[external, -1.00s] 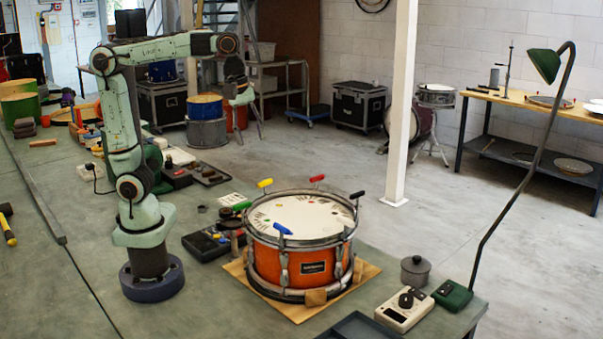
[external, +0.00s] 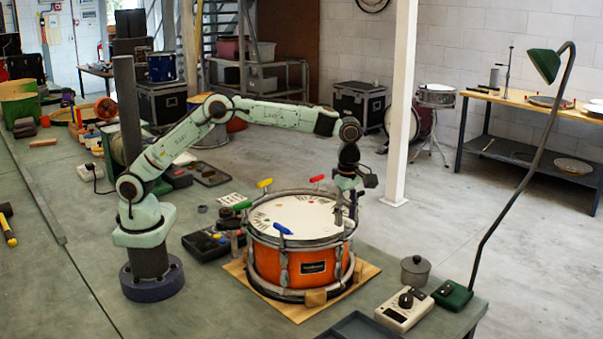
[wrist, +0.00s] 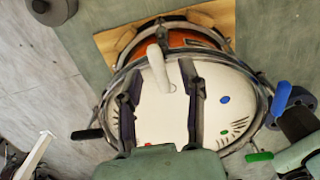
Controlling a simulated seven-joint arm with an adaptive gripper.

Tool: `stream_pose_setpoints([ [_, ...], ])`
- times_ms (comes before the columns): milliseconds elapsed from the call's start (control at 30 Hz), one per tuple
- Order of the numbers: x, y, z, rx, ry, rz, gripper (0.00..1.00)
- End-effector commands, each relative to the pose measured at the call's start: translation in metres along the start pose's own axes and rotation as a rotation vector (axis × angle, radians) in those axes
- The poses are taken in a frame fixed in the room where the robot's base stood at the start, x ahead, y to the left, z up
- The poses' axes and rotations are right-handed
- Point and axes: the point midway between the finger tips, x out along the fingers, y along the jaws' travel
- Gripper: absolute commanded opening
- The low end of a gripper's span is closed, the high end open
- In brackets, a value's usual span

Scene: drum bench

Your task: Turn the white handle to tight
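The white handle (wrist: 157,68) sits at the rim of the orange drum (external: 300,265), its grip pointing inward over the pale drumhead (wrist: 165,115). In the wrist view it appears between my gripper's (wrist: 160,66) two dark fingers, which are spread with a gap on both sides of it. Contact is not visible. In the external view my gripper (external: 346,212) points down over the drum's right rim and largely hides the white handle. Colored marks and dark tick lines show on the drumhead.
Other rim handles are yellow (external: 265,183), red (external: 317,178), green (external: 242,205) and blue (external: 284,230); a black handle (wrist: 87,134) shows left in the wrist view. A grey pot (external: 415,270), a meter (external: 405,310) and a lamp (external: 520,185) stand to the right.

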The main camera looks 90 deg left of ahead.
Motion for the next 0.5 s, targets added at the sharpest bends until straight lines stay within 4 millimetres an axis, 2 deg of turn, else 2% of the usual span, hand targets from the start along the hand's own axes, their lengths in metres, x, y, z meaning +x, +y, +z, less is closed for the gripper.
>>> stream_pose_setpoints([
  [133,0.014,0.0,0.0,0.001,0.0,0.001,0.39],
  [400,0.016,0.0,0.0,0.0,-0.001,0.001,0.39],
  [467,0.016,0.0,0.0,0.0,-0.001,0.001,0.23],
  [500,0.016,0.0,0.0,0.0,-0.001,0.001,0.11],
])
